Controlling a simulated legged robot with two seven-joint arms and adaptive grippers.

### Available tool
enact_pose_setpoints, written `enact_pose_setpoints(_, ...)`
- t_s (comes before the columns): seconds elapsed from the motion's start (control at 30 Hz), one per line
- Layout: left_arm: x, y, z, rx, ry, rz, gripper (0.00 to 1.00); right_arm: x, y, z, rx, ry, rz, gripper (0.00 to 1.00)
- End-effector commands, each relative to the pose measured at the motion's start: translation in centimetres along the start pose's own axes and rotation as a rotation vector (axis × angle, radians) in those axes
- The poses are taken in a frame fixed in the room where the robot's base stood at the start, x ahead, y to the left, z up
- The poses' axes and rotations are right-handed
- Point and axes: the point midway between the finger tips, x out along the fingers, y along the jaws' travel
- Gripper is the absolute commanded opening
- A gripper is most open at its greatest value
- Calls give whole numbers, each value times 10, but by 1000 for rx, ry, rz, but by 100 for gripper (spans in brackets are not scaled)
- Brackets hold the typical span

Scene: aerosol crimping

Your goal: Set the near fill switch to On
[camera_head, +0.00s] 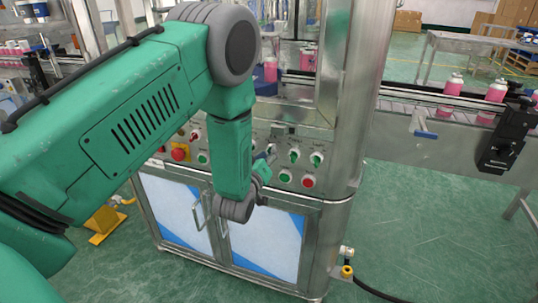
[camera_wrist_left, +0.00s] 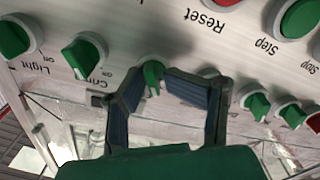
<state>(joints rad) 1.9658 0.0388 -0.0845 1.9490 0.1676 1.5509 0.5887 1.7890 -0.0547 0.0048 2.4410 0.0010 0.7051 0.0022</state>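My left gripper (camera_head: 264,168) reaches down to the sloped control panel (camera_head: 327,180) in the head view. In the left wrist view its two blue-grey fingers (camera_wrist_left: 152,82) stand apart, bent inward, with the tips on either side of a small green switch knob (camera_wrist_left: 152,73). The knob's handle is between the tips, but whether both touch it cannot be told. Its label and base are mostly hidden by the fingers, so its name cannot be read. My right gripper is not in view.
Green knobs, one labelled Light (camera_wrist_left: 13,38), sit left of the fingers in the wrist view; other green knobs (camera_wrist_left: 256,103) sit right. A red emergency button (camera_head: 180,152) is on the panel. A steel post (camera_head: 352,90) stands right of the gripper. Pink cans (camera_head: 454,84) stand on the conveyor.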

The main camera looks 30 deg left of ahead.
Motion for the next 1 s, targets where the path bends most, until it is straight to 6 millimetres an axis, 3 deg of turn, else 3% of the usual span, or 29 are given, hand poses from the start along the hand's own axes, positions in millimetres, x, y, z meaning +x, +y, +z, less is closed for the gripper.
enact_pose_setpoints(0.17, -2, 5, 1, 5, 0, -1, 28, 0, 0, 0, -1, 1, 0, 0)
enact_pose_setpoints(0.23, -3, 7, 2, 7, -1, -1, 5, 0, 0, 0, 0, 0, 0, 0)
enact_pose_setpoints(0.27, -4, 8, 2, 8, -1, -1, 0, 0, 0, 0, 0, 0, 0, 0)
enact_pose_setpoints(0.73, -3, 6, 4, 8, -9, 2, 0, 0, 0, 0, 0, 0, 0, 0)
enact_pose_setpoints(1.0, -2, 6, 4, 94, -9, 1, 0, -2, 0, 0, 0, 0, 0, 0)
